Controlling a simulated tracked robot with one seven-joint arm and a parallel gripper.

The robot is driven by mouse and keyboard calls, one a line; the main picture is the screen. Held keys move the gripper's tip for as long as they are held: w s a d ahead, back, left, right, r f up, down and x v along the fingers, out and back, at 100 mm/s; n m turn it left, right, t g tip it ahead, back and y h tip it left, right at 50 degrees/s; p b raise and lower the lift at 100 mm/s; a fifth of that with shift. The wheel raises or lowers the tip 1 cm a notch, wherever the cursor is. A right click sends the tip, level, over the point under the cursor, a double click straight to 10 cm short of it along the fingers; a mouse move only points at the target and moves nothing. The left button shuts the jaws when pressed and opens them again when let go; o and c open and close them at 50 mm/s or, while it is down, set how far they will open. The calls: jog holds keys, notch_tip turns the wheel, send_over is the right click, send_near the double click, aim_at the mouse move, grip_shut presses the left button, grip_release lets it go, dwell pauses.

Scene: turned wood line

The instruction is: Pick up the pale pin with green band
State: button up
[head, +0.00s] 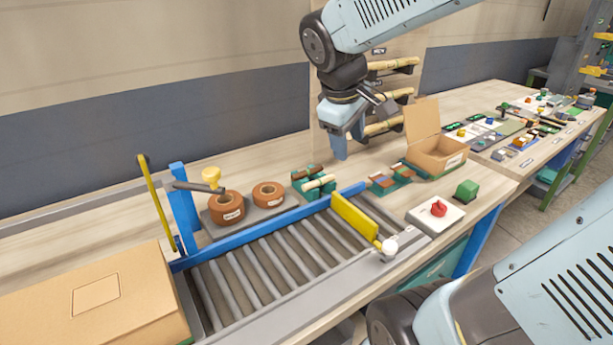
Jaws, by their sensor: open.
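Several pale pins lie across dark pegs on an upright wooden board behind the table: an upper pin (393,64), a middle pin (398,94) and a lower pin (384,126). Another pale pin (320,182) lies on a green holder (308,190) left of my gripper. They are too small here for me to tell which has a green band. My gripper (345,148) points down, open, with nothing seen between its fingers. It hangs above the table, in front of the board and right of the green holder. It hides part of the board.
A roller conveyor (262,270) with blue rails and a yellow bar (355,220) runs in front. Brown tape rolls (227,205) stand left. An open carton (437,155), a low green holder (390,180) and a red button (439,208) are right. A closed carton (95,300) fills the left front.

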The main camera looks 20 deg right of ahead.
jog(key=w+a+f+n+g+h, duration=0.1)
jog(key=w+a+f+n+h, duration=0.3)
jog(key=w+n, duration=0.45)
jog(key=n, duration=0.6)
send_near(317, 180)
jog(key=x, duration=0.3)
jog(key=shift+w+d+f, duration=0.1)
jog(key=shift+d, duration=0.15)
jog(key=x, duration=0.3)
jog(key=shift+f, duration=0.4)
jog(key=shift+x, duration=0.85)
jog(key=shift+c, duration=0.4)
grip_shut()
